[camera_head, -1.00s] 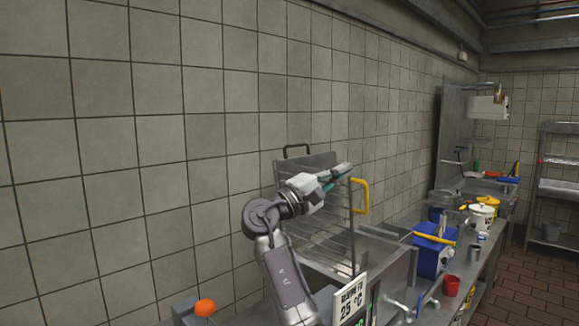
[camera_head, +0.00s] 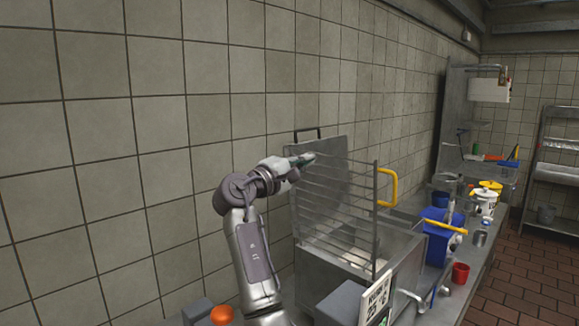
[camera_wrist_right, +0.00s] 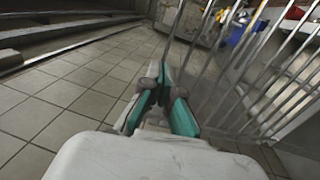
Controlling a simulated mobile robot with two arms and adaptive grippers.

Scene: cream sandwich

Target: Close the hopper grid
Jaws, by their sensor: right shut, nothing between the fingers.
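The hopper grid (camera_head: 340,215), a rack of metal bars with a yellow handle (camera_head: 388,187), stands raised and upright over the open steel hopper (camera_head: 385,243). My right gripper (camera_head: 305,159) is near the grid's upper bars, on its left side in the head view. Its green-lined fingers are shut with nothing between them. In the right wrist view the fingertips (camera_wrist_right: 163,75) meet, and the grid's bars (camera_wrist_right: 245,85) run close by on the right. I cannot tell whether the fingers touch the bars. My left gripper is not in view.
A steel lid with a black handle (camera_head: 307,133) stands open behind the grid. A display sign (camera_head: 376,300) is at the hopper's front. Blue bin (camera_head: 440,235), red cup (camera_head: 460,273) and white buckets (camera_head: 484,204) stand on the counter to the right. An orange knob (camera_head: 221,314) is at lower left.

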